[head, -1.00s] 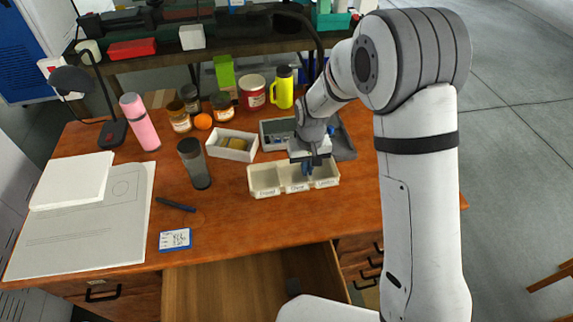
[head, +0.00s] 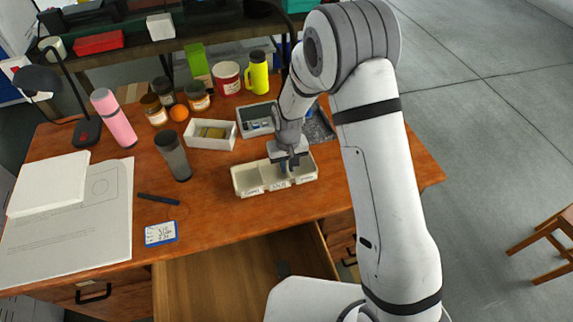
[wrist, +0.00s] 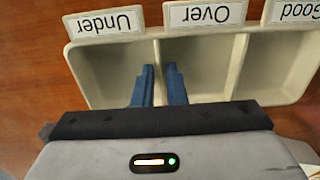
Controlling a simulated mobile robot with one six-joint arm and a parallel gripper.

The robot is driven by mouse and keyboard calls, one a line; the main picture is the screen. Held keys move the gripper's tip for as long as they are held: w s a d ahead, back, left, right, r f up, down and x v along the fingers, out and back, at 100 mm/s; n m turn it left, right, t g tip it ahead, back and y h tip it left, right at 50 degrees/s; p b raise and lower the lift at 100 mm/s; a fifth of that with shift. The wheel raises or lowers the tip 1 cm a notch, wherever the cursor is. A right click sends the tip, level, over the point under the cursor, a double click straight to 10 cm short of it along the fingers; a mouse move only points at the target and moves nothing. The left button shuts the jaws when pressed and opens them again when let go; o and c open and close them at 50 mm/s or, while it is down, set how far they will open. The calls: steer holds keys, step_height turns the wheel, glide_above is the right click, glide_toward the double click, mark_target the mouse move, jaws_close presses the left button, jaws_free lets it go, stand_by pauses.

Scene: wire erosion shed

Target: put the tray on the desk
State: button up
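The cream tray (head: 250,192) has three compartments in a row, and its labels read Under, Over and Good in the wrist view (wrist: 288,75). It is upright over the front right part of the brown wooden desk (head: 215,222). I cannot tell whether its base touches the wood. My gripper (head: 287,167) reaches down into it from above. In the wrist view its blue fingers (wrist: 160,80) stand close together on either side of the divider between Under and Over, shut on it.
An open drawer (head: 220,285) juts out below the desk's front edge. A white box (head: 192,142), a grey tray (head: 242,131) and a dark tumbler (head: 173,158) stand close to the cream tray. Jars, a yellow flask (head: 258,75) and a lamp (head: 88,130) stand further back.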

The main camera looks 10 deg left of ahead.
steer(key=shift+o, duration=1.4)
steer(key=shift+r, duration=0.1)
step_height(320, 180, up, 12)
steer(key=shift+r+b, duration=0.15)
steer(key=shift+b, duration=0.15)
steer(key=s+d+r+m+t, duration=0.1)
steer(key=s+d+r, duration=0.3)
steer(key=d+r, duration=0.3)
steer(key=s+d+r+m, duration=0.25)
steer(key=d+r, duration=0.25)
steer(key=d, duration=0.3)
steer(key=s+d+r+m+t, duration=0.1)
steer(key=s+d+r, duration=0.2)
steer(key=s+d, duration=0.6)
steer(key=s, duration=0.4)
steer(key=shift+s+m+t, duration=0.35)
steer(key=shift+s+t, duration=0.05)
steer(key=shift+d, duration=0.1)
